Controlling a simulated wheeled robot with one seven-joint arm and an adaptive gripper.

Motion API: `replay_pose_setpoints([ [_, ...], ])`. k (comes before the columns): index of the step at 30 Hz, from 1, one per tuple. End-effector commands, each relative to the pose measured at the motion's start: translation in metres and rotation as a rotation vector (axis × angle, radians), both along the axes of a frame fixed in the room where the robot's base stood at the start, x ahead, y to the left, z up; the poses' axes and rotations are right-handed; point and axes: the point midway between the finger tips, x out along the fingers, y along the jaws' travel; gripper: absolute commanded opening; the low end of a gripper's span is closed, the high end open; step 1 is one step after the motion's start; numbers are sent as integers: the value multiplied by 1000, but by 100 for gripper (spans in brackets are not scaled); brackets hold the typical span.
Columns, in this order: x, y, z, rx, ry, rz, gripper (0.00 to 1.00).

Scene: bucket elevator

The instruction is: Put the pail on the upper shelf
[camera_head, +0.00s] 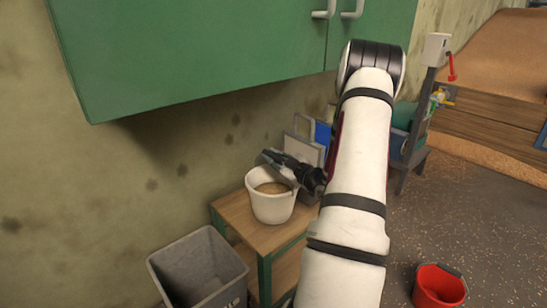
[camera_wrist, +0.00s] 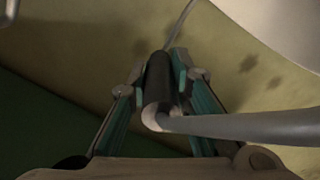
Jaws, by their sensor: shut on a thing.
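The white pail (camera_head: 272,207), with brown contents inside, is upright over the wooden upper shelf (camera_head: 230,213) of a small green-legged stand. I cannot tell whether its base touches the board or hangs just above it. My gripper (camera_head: 268,160) is at the pail's rim height, on the raised handle. In the wrist view my gripper (camera_wrist: 160,82) is shut around the dark grip of the handle (camera_wrist: 158,95), with the grey handle wire running off to the right. Part of the pale pail wall (camera_wrist: 285,25) shows at the upper right.
A grey bin (camera_head: 198,268) stands left of the stand. A green wall cabinet (camera_head: 200,50) overhangs from above. A red bucket (camera_head: 438,287) is on the floor at right. A grey panel (camera_head: 303,148) and a blue panel (camera_head: 322,134) stand behind the pail.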

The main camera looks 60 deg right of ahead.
Motion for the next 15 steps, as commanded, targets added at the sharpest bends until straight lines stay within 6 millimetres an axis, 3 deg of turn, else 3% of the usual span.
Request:
replay_pose_setpoints([
  [1, 0, 0, -1, 0, 0, 0, 23],
  [3, 0, 0, -1, 0, 0, 0, 39],
  [15, -3, 0, 1, 0, 2, -1, 39],
])
